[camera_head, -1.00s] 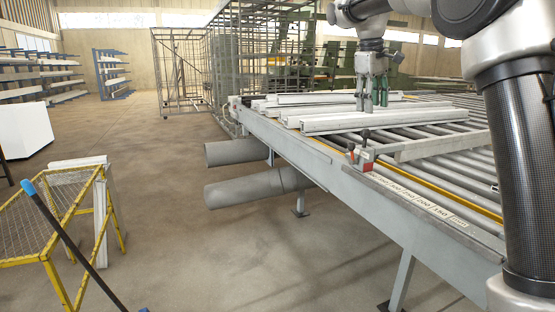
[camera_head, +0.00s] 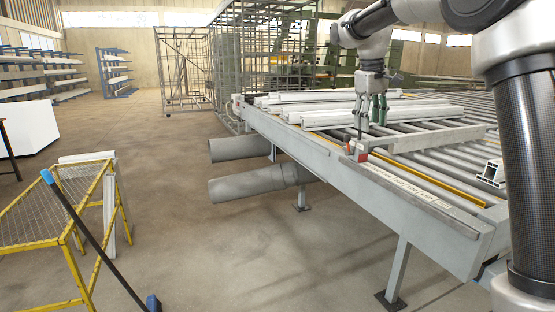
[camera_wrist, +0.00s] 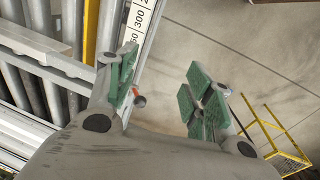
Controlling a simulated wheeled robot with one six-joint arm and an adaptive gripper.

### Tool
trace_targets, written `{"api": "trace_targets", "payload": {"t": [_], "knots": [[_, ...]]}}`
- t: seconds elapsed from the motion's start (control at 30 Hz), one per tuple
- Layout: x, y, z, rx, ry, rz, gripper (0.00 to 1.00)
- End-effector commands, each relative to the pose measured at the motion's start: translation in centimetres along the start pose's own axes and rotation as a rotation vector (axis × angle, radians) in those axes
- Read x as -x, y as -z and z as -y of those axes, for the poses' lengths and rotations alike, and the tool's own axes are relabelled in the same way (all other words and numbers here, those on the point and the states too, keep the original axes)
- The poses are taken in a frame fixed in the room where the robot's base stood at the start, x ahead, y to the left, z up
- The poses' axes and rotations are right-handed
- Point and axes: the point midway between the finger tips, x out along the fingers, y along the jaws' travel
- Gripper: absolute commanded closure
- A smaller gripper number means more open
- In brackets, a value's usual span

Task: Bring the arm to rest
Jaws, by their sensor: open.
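My gripper (camera_head: 370,118) hangs from the arm above the roller bench (camera_head: 330,165), fingers pointing down, behind the red-based clamp (camera_head: 357,152) in the picture. It is open and empty. In the wrist view my gripper (camera_wrist: 164,88) shows green pads set wide apart, with bench edge and bare floor between and beyond them. Part of a small orange-red-tipped piece (camera_wrist: 139,100) shows beside the left pad. The gap between the fingertips and the bench is hard to judge.
Several pale profiles (camera_head: 290,99) lie across the bench's far part. A short profile piece (camera_head: 491,172) sits at right by my arm. A yellow mesh stand (camera_head: 45,242) and blue-headed broom (camera_head: 90,235) stand at left. Floor between is clear.

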Motion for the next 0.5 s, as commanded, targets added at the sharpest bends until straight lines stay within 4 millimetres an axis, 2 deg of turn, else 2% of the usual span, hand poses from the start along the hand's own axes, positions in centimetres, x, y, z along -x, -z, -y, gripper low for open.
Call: {"api": "trace_targets", "payload": {"t": [0.17,0.27,0.37,0.47,0.5], "knots": [[-1.6,-3.7,1.2,-0.059,0.025,-0.003,0.48],[-2.2,-6.7,1.9,-0.104,0.040,-0.014,0.48],[-2.7,-10.6,2.7,-0.158,0.055,-0.029,0.48],[-3.3,-15.6,3.8,-0.223,0.069,-0.053,0.48],[-3.6,-17.9,4.3,-0.253,0.075,-0.065,0.48]]}}
